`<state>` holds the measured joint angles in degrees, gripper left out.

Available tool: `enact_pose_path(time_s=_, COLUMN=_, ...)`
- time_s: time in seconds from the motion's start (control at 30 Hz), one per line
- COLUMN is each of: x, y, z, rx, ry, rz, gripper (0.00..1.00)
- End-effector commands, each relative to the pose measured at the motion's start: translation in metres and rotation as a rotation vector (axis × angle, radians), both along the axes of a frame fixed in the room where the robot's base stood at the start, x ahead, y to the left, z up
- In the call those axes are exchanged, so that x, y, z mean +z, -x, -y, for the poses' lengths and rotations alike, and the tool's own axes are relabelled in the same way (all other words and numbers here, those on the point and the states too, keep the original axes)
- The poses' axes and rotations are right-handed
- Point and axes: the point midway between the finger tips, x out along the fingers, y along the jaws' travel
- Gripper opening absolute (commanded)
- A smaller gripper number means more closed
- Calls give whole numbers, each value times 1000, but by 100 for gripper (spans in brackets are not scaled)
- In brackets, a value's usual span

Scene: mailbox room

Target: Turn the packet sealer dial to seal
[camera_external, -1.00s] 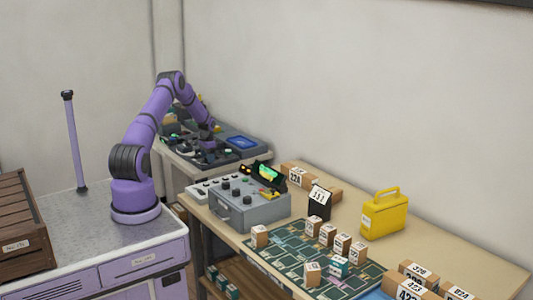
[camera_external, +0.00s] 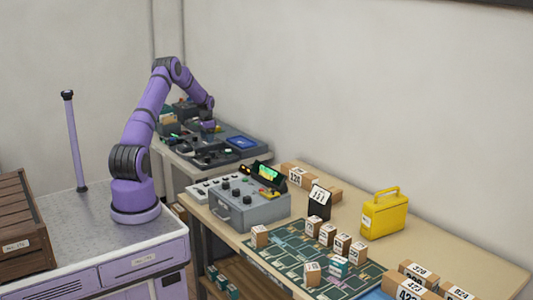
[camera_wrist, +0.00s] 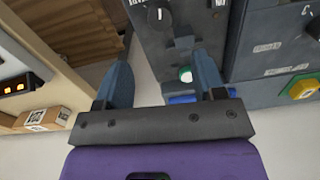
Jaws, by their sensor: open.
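In the wrist view a dark grey panel with a black, white-marked dial (camera_wrist: 158,17) lies ahead of my fingertips; the label above it is cut off, so I cannot confirm that it is the packet sealer. A green-and-white button (camera_wrist: 185,74) sits lower on the same unit, near the right finger. My gripper (camera_wrist: 162,62) is open, its two blue fingers apart with nothing held between them. In the external view my gripper (camera_external: 207,125) is over the far bench, small and partly lost among the devices there.
On the near bench are a grey control box (camera_external: 250,210) and a yellow can (camera_external: 384,213).

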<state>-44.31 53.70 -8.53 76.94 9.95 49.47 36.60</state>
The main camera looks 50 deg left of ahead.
Motion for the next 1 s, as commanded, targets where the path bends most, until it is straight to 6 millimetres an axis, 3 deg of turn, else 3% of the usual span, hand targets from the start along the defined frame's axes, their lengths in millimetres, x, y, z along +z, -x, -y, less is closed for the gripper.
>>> enact_pose_path(time_s=0.37, x=0, y=0, z=0, rx=78, ry=1, rz=1, gripper=63)
enact_pose_path(time_s=0.8, x=-1, y=1, z=-3, rx=807, ry=13, rz=7, gripper=63)
enact_pose_path(time_s=1.0, x=-3, y=1, z=-3, rx=931, ry=15, rz=7, gripper=63)
